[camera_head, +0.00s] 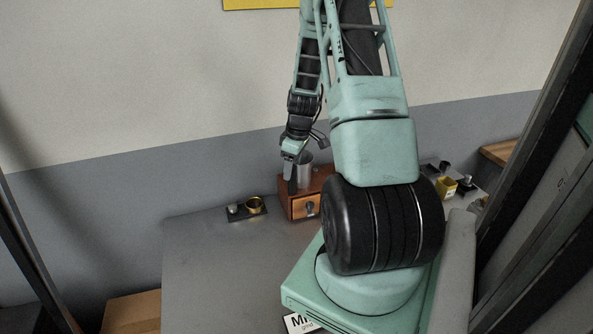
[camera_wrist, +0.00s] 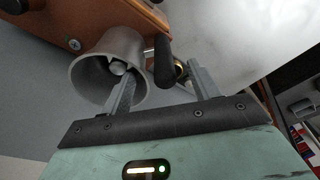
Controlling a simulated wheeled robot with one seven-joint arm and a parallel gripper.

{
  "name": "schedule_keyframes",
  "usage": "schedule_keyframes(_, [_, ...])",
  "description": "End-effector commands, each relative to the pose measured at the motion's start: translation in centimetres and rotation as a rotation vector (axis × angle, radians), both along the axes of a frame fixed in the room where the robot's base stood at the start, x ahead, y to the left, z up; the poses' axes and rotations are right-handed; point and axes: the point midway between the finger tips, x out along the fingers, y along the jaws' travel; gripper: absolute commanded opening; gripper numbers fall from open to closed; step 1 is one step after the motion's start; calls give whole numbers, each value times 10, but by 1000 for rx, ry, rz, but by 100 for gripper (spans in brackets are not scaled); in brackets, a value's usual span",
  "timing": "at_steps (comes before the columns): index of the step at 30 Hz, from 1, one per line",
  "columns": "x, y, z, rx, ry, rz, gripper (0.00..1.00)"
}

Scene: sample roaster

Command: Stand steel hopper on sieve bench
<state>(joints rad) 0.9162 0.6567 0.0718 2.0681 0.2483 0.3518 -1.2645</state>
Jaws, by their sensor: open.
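The steel hopper (camera_head: 305,172) is a grey metal cylinder at the top of a small wooden drawer box (camera_head: 299,208). In the wrist view the hopper (camera_wrist: 88,78) shows its open round mouth, with a dark grip (camera_wrist: 163,62) on a short rod beside it. My gripper (camera_head: 292,170) is at the hopper's left side in the head view. In the wrist view my gripper (camera_wrist: 162,88) is open, with the dark grip between its fingers. One finger overlaps the hopper's mouth; I cannot tell if it touches. I cannot tell which surface is the sieve bench.
A grey bench top (camera_head: 205,260) spreads left of the drawer box, mostly clear. A dark tray (camera_head: 236,217) with a brass ring (camera_head: 254,205) lies on it. A yellow container (camera_head: 446,188) and small items stand at the right. A dark frame closes off the far right.

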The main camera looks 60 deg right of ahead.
Motion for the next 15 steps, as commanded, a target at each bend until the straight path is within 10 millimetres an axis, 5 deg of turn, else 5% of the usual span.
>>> schedule_keyframes(7, [2,-1,-25,0,1,0,61])
schedule_keyframes(15, [3,-1,-30,-2,1,0,61])
